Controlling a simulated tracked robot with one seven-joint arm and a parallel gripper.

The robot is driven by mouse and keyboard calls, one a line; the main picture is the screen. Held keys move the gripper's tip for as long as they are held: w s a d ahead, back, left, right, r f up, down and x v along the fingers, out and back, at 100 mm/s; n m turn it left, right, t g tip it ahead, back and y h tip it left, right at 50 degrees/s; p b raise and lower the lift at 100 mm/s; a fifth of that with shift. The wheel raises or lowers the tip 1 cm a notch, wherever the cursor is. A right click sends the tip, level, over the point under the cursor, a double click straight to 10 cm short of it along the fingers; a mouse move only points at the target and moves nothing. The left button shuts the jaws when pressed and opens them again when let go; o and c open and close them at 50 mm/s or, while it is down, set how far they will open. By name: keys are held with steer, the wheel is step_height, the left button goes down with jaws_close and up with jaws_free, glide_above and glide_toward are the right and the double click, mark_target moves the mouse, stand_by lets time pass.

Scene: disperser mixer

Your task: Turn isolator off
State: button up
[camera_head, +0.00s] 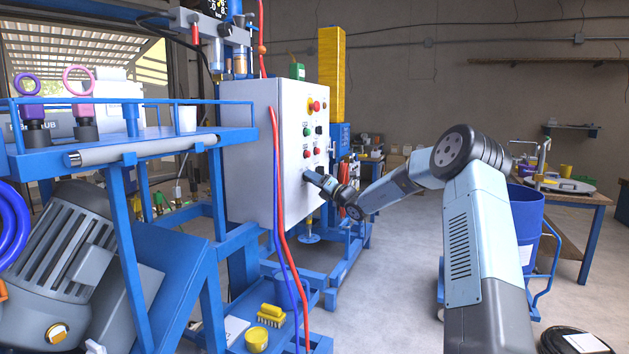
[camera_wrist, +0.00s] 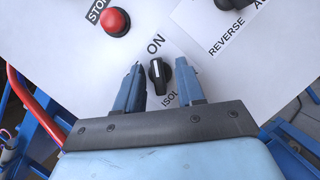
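The isolator is a black rotary knob (camera_wrist: 159,74) on the white panel, with "ON" printed above it and a partly hidden "ISOL..." label below. Its white pointer line points up toward "ON". My gripper (camera_wrist: 161,85) is open in the wrist view, with one blue finger on each side of the knob. The fingertips appear apart from the knob; the exact depth is hard to tell. In the head view my gripper (camera_head: 314,180) is at the lower part of the control cabinet's panel (camera_head: 291,140), and it hides the knob there.
A red STOP button (camera_wrist: 115,21) is up and left of the knob. A black REVERSE selector (camera_wrist: 228,4) is at upper right. Red and blue hoses (camera_head: 277,200) hang along the cabinet's left front edge. A blue bin (camera_head: 525,225) stands right of my arm.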

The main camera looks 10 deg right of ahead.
steer(key=shift+c, duration=0.3)
jaws_close()
steer(key=shift+n, duration=0.3)
steer(key=shift+w+n+g+y, duration=0.1)
steer(key=shift+n+g+y, duration=1.2)
steer(key=shift+n, duration=2.35)
steer(key=shift+s+n+g+y, duration=0.1)
steer(key=shift+n+g+y, duration=1.2)
steer(key=shift+n, duration=2.4)
steer(key=shift+w+n+g+y, duration=0.1)
steer(key=shift+n+g+y, duration=0.6)
steer(key=shift+n+g, duration=2.1)
steer(key=shift+n+t, duration=0.9)
steer(key=shift+n, duration=0.15)
steer(key=shift+o, duration=0.3)
jaws_free()
steer(key=shift+a, duration=0.1)
